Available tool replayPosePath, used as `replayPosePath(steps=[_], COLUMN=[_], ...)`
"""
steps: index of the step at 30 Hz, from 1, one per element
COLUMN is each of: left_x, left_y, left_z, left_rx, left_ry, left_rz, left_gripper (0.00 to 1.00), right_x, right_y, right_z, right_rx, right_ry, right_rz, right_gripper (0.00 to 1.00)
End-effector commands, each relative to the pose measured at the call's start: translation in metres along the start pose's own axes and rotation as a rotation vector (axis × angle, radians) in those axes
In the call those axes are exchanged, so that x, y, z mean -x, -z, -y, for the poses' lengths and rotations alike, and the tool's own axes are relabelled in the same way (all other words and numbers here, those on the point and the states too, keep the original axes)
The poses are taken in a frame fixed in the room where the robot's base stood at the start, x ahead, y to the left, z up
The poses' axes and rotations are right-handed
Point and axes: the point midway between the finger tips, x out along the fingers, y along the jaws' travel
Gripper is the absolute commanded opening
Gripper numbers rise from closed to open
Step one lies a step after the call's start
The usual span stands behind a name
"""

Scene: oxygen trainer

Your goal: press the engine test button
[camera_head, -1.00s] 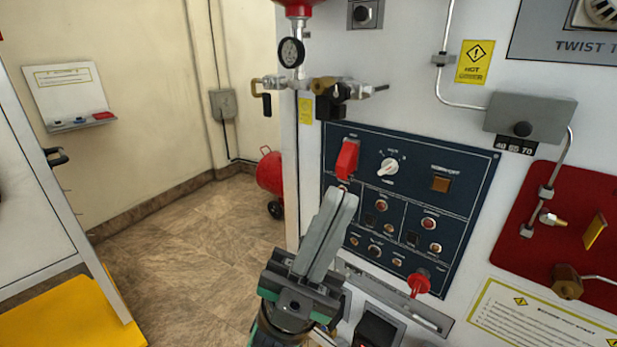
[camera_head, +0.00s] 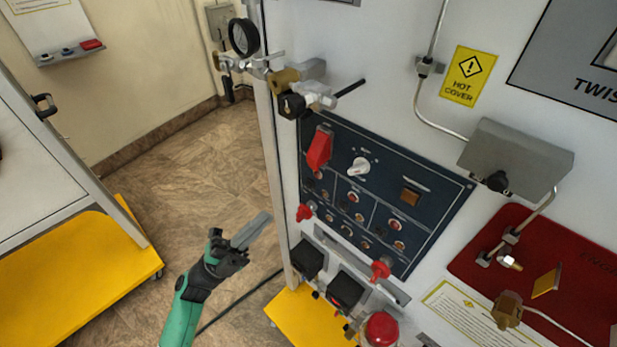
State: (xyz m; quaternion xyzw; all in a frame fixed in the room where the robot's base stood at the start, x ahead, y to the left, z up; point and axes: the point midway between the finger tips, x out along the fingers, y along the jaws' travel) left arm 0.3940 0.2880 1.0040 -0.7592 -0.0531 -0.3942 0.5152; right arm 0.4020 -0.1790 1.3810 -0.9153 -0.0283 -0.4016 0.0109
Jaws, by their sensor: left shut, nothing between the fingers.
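The dark blue control panel (camera_head: 440,190) is on the white machine front. It carries a red switch cover (camera_head: 319,148), a white knob (camera_head: 359,166), an amber square button (camera_head: 411,196) and several small round buttons. Their labels are too small to read, so I cannot tell which is the engine test button. A larger red button (camera_head: 382,330) shows low at the bottom edge. My left gripper (camera_head: 262,222) is shut and empty, left of the machine's edge and apart from the panel. My right gripper is out of view.
Red knobs (camera_head: 380,270) stick out below the panel. A gauge (camera_head: 243,36) with valves and a black lever juts out above it. A grey box with tubing (camera_head: 515,160) is at right. A white and yellow cart (camera_head: 95,275) stands at left; bare floor (camera_head: 200,180) lies between.

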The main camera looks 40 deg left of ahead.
Motion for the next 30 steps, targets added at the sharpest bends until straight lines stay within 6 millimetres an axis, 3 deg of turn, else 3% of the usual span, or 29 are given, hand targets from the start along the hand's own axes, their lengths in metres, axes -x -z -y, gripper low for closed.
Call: replayPosePath(steps=[8,21,30], left_x=[-0.004,-0.045,-0.061], left_y=[-0.004,-0.034,-0.044], left_z=[-0.005,-0.037,-0.044], left_rx=[0.0,0.0,0.0], left_ry=[0.001,0.002,0.002], left_rz=[-0.003,-0.003,-0.002], left_gripper=[0.0,0.0,0.0], right_x=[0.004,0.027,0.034], right_y=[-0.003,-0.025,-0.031], right_z=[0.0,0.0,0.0], right_rx=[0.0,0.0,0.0], right_ry=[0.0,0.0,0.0], right_rz=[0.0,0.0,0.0], right_gripper=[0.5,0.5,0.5])
